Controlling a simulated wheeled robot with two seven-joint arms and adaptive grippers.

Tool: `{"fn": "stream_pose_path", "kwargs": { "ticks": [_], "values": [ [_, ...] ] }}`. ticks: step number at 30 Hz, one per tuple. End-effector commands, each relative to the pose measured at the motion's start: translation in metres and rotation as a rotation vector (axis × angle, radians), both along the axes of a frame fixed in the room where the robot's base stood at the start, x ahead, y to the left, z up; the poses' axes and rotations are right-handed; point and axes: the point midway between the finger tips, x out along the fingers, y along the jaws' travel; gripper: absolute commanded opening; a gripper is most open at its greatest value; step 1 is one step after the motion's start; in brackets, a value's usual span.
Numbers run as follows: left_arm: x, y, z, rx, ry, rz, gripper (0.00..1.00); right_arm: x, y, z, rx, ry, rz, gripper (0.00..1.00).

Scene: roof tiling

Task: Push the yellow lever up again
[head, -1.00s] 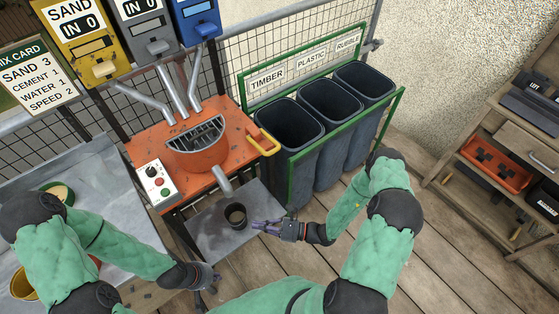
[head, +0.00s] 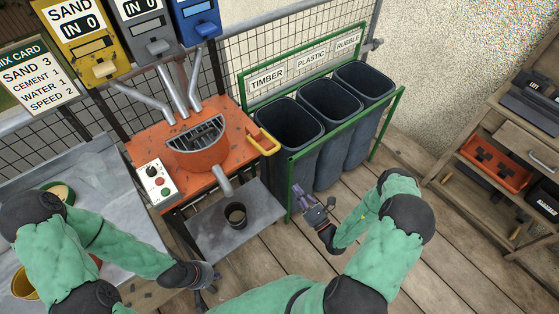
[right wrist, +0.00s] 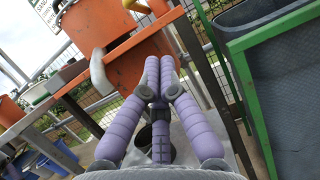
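The yellow lever (head: 264,142) is a bent yellow handle on the right side of the orange mixer (head: 198,150). It sticks out towards the bins and nothing touches it. My right gripper (head: 299,193) is in front of the bins, below and to the right of the lever and apart from it. In the right wrist view its purple fingers (right wrist: 158,66) lie together with nothing between them. My left gripper (head: 209,281) is low at the left, near the grey table; its fingers are too small to judge.
A dark bucket (head: 236,214) stands on a grey metal stand (head: 255,203) under the mixer's spout (head: 222,181). A green frame (head: 290,180) with three dark bins stands close to my right gripper. The wooden floor (head: 280,262) at the front is clear.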

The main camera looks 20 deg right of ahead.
Motion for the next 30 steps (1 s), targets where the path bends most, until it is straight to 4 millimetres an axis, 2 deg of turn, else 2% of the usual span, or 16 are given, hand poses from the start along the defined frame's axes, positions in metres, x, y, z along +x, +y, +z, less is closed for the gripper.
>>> {"fn": "stream_pose_path", "kwargs": {
  "ticks": [5, 19, 24, 30],
  "values": [
    [0.0, 0.0, -0.003, 0.0, 0.0, 0.0, 0.0, 0.017, 0.005, 0.005, -0.003, -0.003, 0.004, 0.0],
    [0.0, 0.0, -0.015, 0.0, 0.0, 0.0, 0.0, 0.094, 0.025, 0.03, -0.001, -0.003, 0.006, 0.0],
    [0.0, 0.0, -0.016, 0.0, 0.0, 0.0, 0.0, 0.103, 0.025, 0.053, -0.002, -0.003, 0.001, 0.0],
    [0.0, 0.0, -0.017, 0.0, 0.0, 0.0, 0.0, 0.109, 0.026, 0.064, -0.001, 0.0, 0.002, 0.0]
  ]
}}
